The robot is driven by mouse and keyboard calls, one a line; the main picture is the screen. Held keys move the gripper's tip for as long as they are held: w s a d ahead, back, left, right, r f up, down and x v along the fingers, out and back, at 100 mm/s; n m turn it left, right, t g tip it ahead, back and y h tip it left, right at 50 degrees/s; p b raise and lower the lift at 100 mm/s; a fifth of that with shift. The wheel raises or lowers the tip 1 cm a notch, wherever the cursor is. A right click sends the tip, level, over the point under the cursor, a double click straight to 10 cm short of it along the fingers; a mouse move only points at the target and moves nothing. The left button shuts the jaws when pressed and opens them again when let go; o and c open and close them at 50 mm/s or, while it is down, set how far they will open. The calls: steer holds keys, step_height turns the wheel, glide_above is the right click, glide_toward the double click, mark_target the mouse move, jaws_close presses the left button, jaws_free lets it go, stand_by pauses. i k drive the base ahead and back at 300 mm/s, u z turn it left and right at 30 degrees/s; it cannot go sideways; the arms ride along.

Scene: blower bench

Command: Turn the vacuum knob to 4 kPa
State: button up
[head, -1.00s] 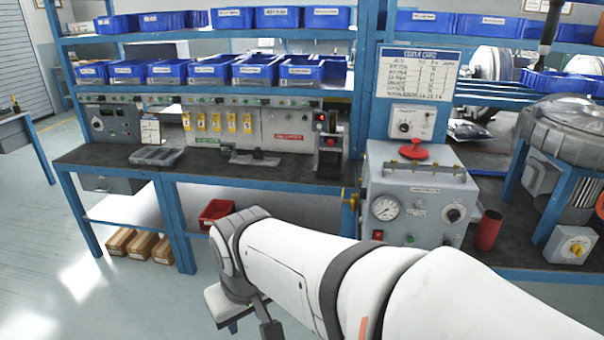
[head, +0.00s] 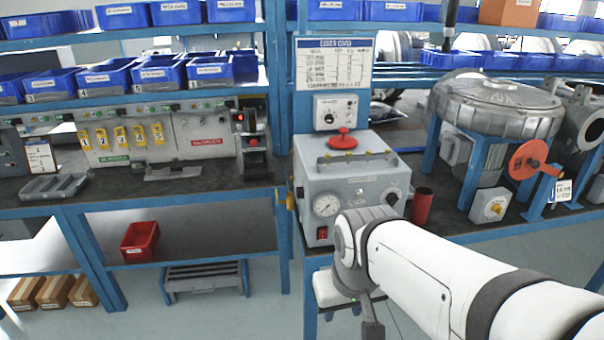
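A grey bench unit (head: 352,168) carries a round dial gauge (head: 326,203) and a black knob (head: 391,197) on its front. A smaller panel above it (head: 335,104) has another black knob (head: 329,117). I cannot read which of these knobs is marked vacuum, nor the gauge value or knob settings. My white arm reaches in from the lower right, and its wrist is in front of the unit's lower right part. The fingertips of my gripper do not show. No contact with a knob is visible.
A red handwheel (head: 343,139) sits on the unit's top. A red cup (head: 421,206) stands right of it. A chart (head: 334,64) hangs above.

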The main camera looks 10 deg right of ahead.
mark_target(299, 190)
steer(key=i, duration=1)
steer(key=u, duration=0.35)
steer(key=k, duration=1.3)
steer(key=u, duration=0.75)
steer(key=i, duration=1.6)
steer(key=z, duration=0.75)
